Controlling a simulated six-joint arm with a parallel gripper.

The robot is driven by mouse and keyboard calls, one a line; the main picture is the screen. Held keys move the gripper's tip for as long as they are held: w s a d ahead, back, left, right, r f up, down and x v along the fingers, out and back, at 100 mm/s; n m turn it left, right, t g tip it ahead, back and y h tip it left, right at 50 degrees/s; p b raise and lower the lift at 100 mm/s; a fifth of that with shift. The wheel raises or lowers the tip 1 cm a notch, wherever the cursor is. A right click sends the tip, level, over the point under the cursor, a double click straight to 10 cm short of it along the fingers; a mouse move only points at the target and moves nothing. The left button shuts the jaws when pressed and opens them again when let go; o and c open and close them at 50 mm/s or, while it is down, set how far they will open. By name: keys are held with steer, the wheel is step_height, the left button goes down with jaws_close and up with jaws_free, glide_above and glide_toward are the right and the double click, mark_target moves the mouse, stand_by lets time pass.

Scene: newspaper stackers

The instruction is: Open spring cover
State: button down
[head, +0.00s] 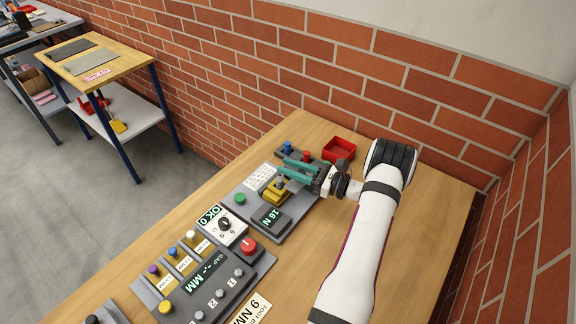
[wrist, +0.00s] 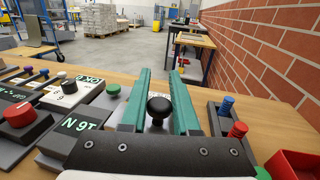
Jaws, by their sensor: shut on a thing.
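The spring cover (head: 271,195) appears to be the small yellow block on a grey unit, beside a display (head: 272,217) that reads about 16 N. A round black knob (wrist: 158,105) stands between my gripper's fingers in the wrist view. My gripper (head: 284,172) has teal fingers, and they reach over the yellow block in the head view. In the wrist view my gripper (wrist: 160,100) is shut on the black knob, with a finger on either side. The yellow block is hidden in the wrist view, so how far the cover is raised cannot be told.
A green button (head: 240,198) and a dial box (head: 223,226) stand to the left. Blue and red knobs (head: 306,156) and a red tray (head: 339,149) lie behind. A red knob (head: 249,246) sits nearer. The brick wall (head: 330,75) bounds the bench's back.

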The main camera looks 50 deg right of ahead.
steer(key=c, duration=0.7)
jaws_free()
steer(key=shift+o, duration=0.2)
steer(key=s+d, duration=0.3)
steer(key=s, duration=1.2)
steer(key=shift+s, duration=0.25)
